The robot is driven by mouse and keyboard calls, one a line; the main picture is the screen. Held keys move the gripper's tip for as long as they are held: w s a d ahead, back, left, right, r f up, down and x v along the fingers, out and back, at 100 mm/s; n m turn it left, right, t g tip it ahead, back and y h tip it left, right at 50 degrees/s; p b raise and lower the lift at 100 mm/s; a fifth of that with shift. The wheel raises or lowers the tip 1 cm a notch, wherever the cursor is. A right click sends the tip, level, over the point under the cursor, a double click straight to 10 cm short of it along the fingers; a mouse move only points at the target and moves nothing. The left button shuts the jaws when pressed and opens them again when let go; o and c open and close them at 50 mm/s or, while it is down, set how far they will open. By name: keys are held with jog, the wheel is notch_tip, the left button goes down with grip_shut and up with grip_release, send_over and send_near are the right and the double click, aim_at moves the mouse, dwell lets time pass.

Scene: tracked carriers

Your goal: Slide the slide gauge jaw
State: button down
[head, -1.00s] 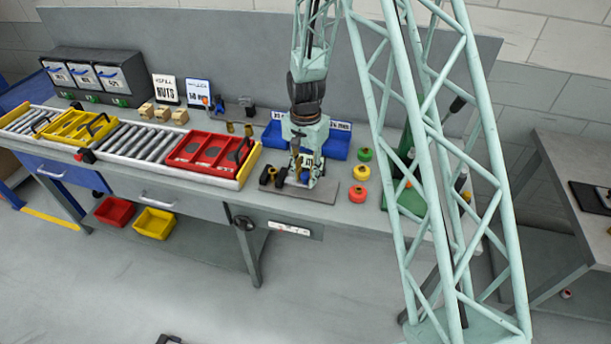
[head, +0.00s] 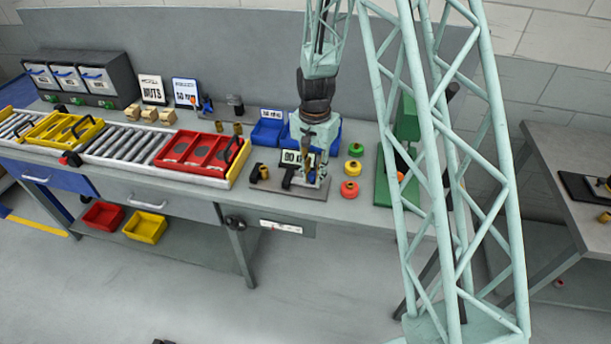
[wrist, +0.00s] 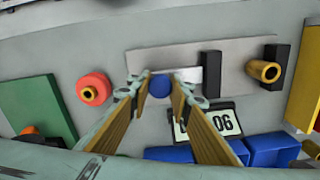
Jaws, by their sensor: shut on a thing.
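The slide gauge is a flat grey plate (head: 272,200) on the bench; it also shows in the wrist view (wrist: 145,60). Its black sliding jaw (wrist: 211,73) stands upright near the middle, on a pale bar ending at a blue knob (wrist: 161,86). My gripper (head: 312,182) is low over the plate's right part, its fingertips shut on the blue knob in the wrist view (wrist: 159,83). A brass ring-shaped part (wrist: 264,71) sits beside the black fixed jaw (wrist: 276,52), with a clear gap to the sliding jaw.
Red (head: 349,190) and yellow (head: 353,168) knobs stand right of the plate, near a green fixture (head: 384,190). Blue bins (head: 268,132) are behind the gauge. A red tray (head: 205,153) sits on the roller conveyor to the left. The bench front edge is close to the plate.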

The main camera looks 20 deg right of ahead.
jog(key=shift+s+d, duration=0.1)
jog(key=shift+s, duration=0.05)
jog(key=c, duration=2.8)
grip_release()
jog(key=o, duration=0.4)
jog(key=shift+d, duration=0.25)
jog(key=shift+o, duration=0.2)
jog(key=shift+a, duration=0.1)
jog(key=shift+r, duration=0.1)
jog(key=shift+r, duration=0.35)
notch_tip(320, 180, up, 11)
jog(key=shift+r, duration=0.2)
